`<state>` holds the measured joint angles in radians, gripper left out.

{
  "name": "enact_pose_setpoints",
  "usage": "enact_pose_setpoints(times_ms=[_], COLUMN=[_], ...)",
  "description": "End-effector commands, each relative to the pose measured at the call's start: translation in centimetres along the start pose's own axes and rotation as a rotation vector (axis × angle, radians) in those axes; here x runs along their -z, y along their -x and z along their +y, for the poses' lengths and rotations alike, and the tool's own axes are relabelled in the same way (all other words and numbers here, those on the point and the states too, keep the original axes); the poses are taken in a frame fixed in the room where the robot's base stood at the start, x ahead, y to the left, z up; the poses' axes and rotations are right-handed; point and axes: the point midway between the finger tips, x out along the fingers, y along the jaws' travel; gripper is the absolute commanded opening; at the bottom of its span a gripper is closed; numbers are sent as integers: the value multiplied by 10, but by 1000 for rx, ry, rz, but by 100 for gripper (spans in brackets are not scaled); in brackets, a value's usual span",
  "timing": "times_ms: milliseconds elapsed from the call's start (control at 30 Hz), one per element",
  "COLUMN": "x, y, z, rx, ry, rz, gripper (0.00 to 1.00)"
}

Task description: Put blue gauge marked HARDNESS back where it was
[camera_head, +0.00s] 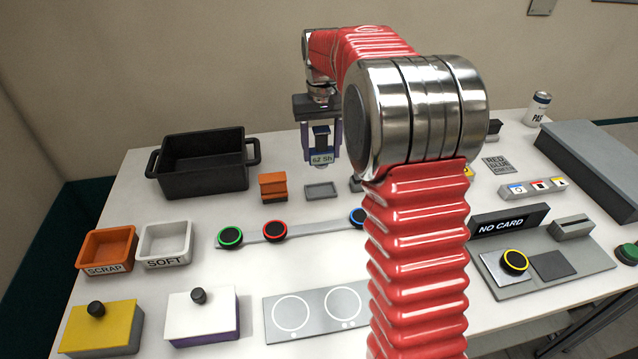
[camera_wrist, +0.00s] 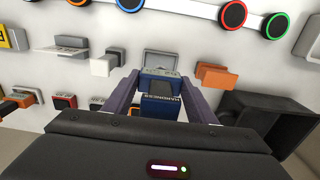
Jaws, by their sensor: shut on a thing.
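The blue gauge (camera_head: 321,140) hangs in my gripper (camera_head: 322,152), between its two purple fingers, above the table. Its display reads 62 Sh in the head view. In the wrist view, the gauge (camera_wrist: 158,105) shows HARDNESS lettering between the fingers of my gripper (camera_wrist: 160,82). My gripper is shut on it. A small empty grey tray (camera_head: 320,191) lies on the table below and in front of the gauge; in the wrist view this tray (camera_wrist: 162,57) shows just beyond the gauge. The gauge is apart from the tray.
An orange block (camera_head: 272,187) stands left of the grey tray. A black bin (camera_head: 203,170) is further left. A strip with coloured-ring discs (camera_head: 275,231) lies in front. My arm hides part of the table right of the tray, where small items partly show.

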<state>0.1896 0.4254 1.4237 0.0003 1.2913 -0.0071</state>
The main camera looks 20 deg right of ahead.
Motion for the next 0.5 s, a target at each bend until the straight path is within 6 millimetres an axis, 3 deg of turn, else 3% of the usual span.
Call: enact_pose_setpoints(times_ms=[500], x=[0], y=[-6], z=[8], rx=[0], ry=[-15], rz=[-1], gripper=[33])
